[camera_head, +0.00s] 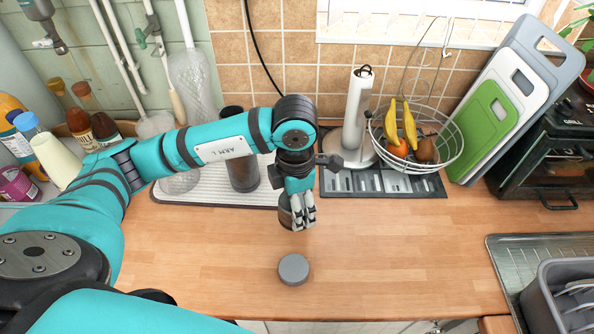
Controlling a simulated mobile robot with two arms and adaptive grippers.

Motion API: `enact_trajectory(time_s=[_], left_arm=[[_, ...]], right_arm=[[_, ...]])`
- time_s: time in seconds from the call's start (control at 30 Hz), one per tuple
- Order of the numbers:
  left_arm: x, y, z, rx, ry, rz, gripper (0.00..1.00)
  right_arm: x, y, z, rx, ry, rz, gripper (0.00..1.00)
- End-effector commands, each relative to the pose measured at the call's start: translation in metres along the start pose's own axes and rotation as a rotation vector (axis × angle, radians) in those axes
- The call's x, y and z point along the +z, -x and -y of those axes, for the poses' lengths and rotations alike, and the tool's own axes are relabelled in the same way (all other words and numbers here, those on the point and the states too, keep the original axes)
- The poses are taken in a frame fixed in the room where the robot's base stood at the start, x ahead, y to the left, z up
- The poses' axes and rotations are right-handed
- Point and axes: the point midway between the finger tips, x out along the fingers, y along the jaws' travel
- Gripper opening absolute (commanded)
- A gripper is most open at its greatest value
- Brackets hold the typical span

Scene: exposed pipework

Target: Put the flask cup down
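My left gripper (301,214) points down over the middle of the counter, its fingers closed around a small dark cup (286,217), which I take to be the flask cup. The cup is partly hidden by the fingers, and I cannot tell whether its base touches the counter. A dark cylindrical flask (242,174) stands upright on the ribbed mat behind my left arm, which hides part of it. My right gripper is out of view.
A flat grey round disc (294,269) lies on the wooden counter (400,255) in front of the gripper. A paper-towel holder (356,120) and wire fruit basket (452,150) stand behind. Bottles crowd the left; a sink (520,262) is right. The counter's centre-right is clear.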

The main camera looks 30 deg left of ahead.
Motion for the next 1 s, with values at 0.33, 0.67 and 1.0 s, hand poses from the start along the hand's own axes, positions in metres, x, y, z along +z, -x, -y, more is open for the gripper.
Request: enact_trajectory(time_s=[0.33, 0.67, 1.0], left_arm=[[0.025, -0.004, -0.086, -0.001, 0.003, -0.001, 0.33], [0.03, -0.021, -0.106, -0.004, -0.002, -0.003, 0.33], [0.031, -0.045, -0.107, 0.0, -0.004, 0.001, 0.33]], right_arm=[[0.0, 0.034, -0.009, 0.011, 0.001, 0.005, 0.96], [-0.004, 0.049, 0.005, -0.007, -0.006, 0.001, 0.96], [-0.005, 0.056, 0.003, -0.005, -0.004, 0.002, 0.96]])
